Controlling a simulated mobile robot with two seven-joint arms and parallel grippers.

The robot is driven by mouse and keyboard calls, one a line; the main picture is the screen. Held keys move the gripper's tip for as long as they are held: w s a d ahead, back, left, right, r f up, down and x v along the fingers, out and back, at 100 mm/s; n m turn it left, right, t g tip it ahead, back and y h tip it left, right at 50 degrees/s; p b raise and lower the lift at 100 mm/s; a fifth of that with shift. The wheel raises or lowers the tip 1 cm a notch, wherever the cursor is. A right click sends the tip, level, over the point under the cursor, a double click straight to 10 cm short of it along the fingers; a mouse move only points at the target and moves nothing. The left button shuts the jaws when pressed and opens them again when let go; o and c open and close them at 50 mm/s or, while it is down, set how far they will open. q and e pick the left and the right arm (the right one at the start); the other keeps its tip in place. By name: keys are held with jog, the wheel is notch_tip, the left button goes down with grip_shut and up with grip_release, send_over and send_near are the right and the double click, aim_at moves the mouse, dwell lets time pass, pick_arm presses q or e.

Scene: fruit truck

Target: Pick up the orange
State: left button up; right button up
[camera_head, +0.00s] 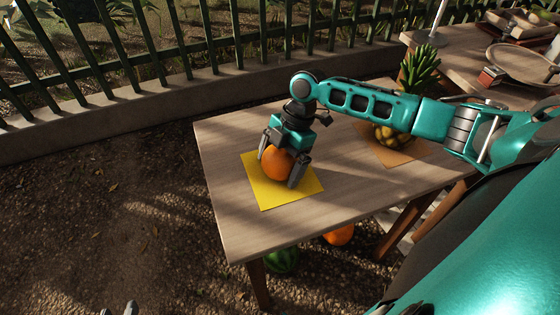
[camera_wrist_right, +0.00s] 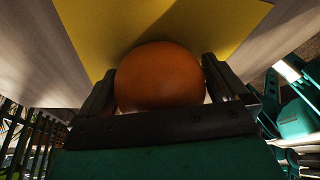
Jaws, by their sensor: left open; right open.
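The orange (camera_head: 275,163) sits on a yellow square mat (camera_head: 267,202) on the wooden table. In the right wrist view the orange (camera_wrist_right: 158,77) fills the space between the two fingers, with the yellow mat (camera_wrist_right: 140,20) behind it. My right gripper (camera_head: 281,172) comes down over the orange with its fingers on either side of it. It is open; whether the fingers touch the orange I cannot tell. My left gripper (camera_head: 120,309) shows only as fingertips at the bottom edge of the head view, away from the table.
A pineapple (camera_head: 393,135) stands on an orange-brown mat (camera_head: 392,155) behind my right arm. A watermelon (camera_head: 282,261) and an orange-coloured round thing (camera_head: 340,235) lie on the ground below the table (camera_head: 232,217). A second table (camera_head: 455,65) with plates stands at the back right. A fence (camera_head: 180,45) runs behind.

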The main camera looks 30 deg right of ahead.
jog(key=c, duration=1)
jog(key=shift+o, duration=0.2)
jog(key=shift+r, duration=0.1)
